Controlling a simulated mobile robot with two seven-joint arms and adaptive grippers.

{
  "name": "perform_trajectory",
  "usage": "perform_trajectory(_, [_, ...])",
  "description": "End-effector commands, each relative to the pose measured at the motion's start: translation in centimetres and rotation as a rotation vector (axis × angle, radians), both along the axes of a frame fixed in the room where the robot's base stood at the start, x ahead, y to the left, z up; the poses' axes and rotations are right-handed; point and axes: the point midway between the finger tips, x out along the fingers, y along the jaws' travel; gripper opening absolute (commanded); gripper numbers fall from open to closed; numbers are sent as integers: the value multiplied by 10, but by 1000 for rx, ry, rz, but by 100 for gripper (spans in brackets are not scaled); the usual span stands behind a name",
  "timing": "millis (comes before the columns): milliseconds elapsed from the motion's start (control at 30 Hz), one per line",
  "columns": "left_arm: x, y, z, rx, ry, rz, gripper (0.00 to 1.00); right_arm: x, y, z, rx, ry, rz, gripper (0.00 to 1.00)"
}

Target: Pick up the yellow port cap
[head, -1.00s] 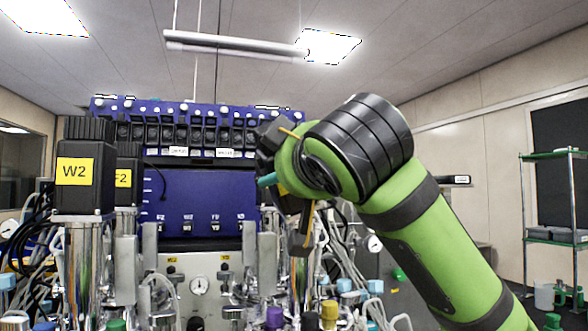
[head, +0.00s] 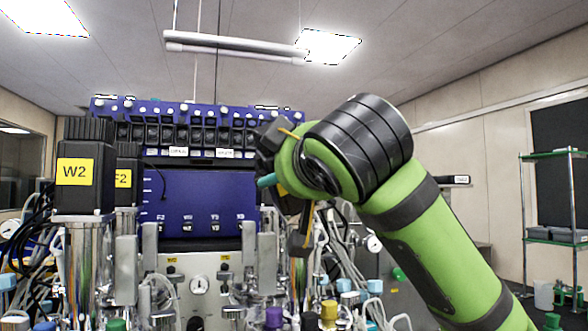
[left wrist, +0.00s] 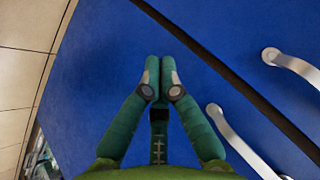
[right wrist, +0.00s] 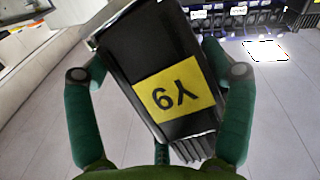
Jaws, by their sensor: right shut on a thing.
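A dull yellow cap (head: 329,310) shows among the port caps at the bottom of the head view, right of a purple cap (head: 273,317). My right gripper (right wrist: 158,85) is shut on a black block with a yellow label (right wrist: 174,92), its two green fingers on either side; the lettering is upside down. In the head view, my right wrist hides most of this grip. My left gripper (left wrist: 159,65) is shut with its fingertips together and nothing seen between them. It faces a blue surface and does not show in the head view.
A black motor labelled W2 (head: 84,178) stands on a shiny column at left. A dark blue control panel (head: 195,205) is behind. Hoses and steel fittings crowd the front. A green-framed shelf rack (head: 555,240) stands at far right. Blue panels with pale handles (left wrist: 240,140) face my left gripper.

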Motion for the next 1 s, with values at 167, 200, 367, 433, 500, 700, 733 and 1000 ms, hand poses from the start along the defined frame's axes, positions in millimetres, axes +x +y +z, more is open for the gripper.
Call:
perform_trajectory(167, [-32,-106,-53,-190,175,-87,0,0,0,1,2,-3,-1,23])
perform_trajectory(200, [-42,-128,-62,-227,217,-105,0,0,0,1,2,-3,-1,23])
perform_trajectory(367, [-87,-204,-86,-344,374,-169,0,0,0,1,2,-3,-1,23])
perform_trajectory(433, [-106,-228,-91,-379,432,-191,0,0,-1,1,2,-3,-1,23])
perform_trajectory(500, [-122,-246,-94,-404,476,-207,0,0,-1,1,2,-3,-1,23])
perform_trajectory(700, [-143,-270,-97,-435,540,-230,0,0,-1,2,2,-4,-2,23])
perform_trajectory(733, [-144,-271,-97,-437,543,-231,0,0,-1,2,2,-4,-1,23])
perform_trajectory(1000, [-144,-271,-97,-437,543,-231,0,-2,-1,5,6,-13,0,23])
